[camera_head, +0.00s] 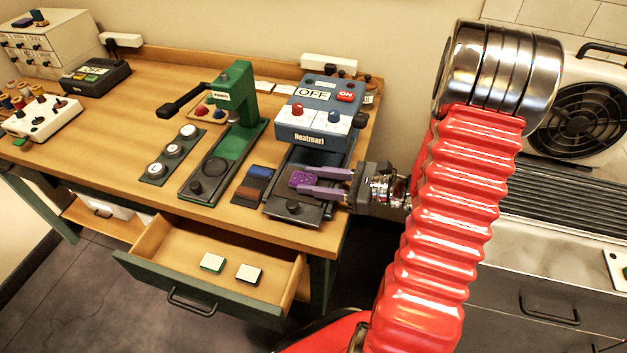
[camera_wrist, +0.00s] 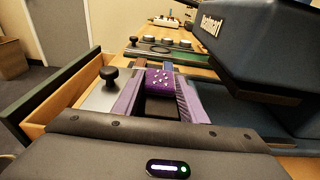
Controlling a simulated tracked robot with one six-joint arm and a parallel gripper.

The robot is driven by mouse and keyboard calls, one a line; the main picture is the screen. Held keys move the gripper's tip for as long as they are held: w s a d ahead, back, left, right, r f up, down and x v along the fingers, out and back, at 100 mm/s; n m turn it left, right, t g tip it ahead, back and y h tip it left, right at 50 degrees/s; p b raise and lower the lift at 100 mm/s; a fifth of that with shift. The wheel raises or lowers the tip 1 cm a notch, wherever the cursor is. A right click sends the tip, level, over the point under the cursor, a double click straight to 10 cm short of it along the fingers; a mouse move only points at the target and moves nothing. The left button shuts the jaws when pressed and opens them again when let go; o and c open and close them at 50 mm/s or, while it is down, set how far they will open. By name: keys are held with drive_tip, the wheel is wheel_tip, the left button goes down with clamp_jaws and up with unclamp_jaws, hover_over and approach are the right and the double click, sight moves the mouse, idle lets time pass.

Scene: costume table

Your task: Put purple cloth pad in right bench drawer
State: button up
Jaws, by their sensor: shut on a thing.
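The purple cloth pad (camera_head: 301,179) is at the lower plate of the blue heat press, under the front of its raised head. My gripper (camera_head: 308,181) reaches in from the right and is shut on the pad, with one purple finger on each side. In the wrist view the pad (camera_wrist: 160,80), with small light dots on top, sits between the fingertips. I cannot tell whether it touches the plate. The right bench drawer (camera_head: 150,274) is pulled open below the bench front, with a white-topped green pad (camera_head: 212,262) and a white-topped black pad (camera_head: 249,274) inside.
The heat press (camera_head: 312,135) stands behind my gripper, its black knob (camera_head: 292,206) in front. Blue and brown pads (camera_head: 254,184) and a green press (camera_head: 232,140) stand to the left. The drawer's left part is bare.

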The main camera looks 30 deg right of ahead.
drive_tip(key=shift+f, duration=0.2)
drive_tip(key=o, duration=1.1)
drive_tip(key=shift+c, duration=0.2)
drive_tip(key=v, duration=1.3)
drive_tip(key=shift+s+d+f, duration=0.15)
drive_tip(key=shift+s+d, duration=0.1)
drive_tip(key=shift+s, duration=0.1)
drive_tip(key=a+n+g, duration=0.2)
drive_tip(key=a, duration=0.1)
drive_tip(key=a+r+n+g, duration=0.1)
drive_tip(key=a+n+g, duration=0.1)
drive_tip(key=a, duration=0.2)
drive_tip(key=a+r+n+g, duration=0.1)
drive_tip(key=a+n+g, duration=0.1)
drive_tip(key=a+n, duration=0.1)
drive_tip(key=shift+s+a, duration=0.25)
drive_tip(key=s+a+r+n+h, duration=0.4)
drive_tip(key=a+r+n+h, duration=0.6)
drive_tip(key=n, duration=1)
drive_tip(key=shift+s+a+r+h, duration=0.4)
drive_tip(key=shift+r+h, duration=0.1)
drive_tip(key=shift+h, duration=0.2)
